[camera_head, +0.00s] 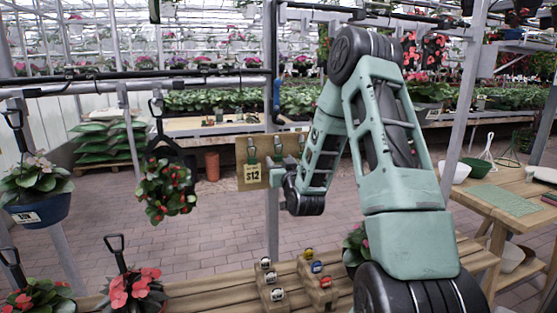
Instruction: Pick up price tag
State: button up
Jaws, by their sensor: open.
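A price tag (252,174) reading "$12" hangs from a dark clip on the left side of a small wooden board (268,143) near the picture's middle. My gripper (276,177) is at the end of the green arm, just right of the tag and in front of the board's lower part. It is open and looks empty, and appears apart from the tag. The fingertips are small and partly blend with the board, so the exact gap is unclear. Further clips show on the board, partly behind my arm.
A hanging flower basket (166,190) is left of the board. Below is a slatted wooden bench (230,292) with several small blocks and potted red flowers (135,288). A wooden table (478,192) with bowls stands at right. The paved floor behind is mostly clear.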

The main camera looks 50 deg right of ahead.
jog(key=shift+w+d, duration=0.25)
jog(key=shift+w, duration=0.15)
jog(key=shift+c, duration=0.3)
jog(key=c, duration=0.4)
jog(key=shift+o, duration=0.2)
jog(key=shift+r, duration=0.15)
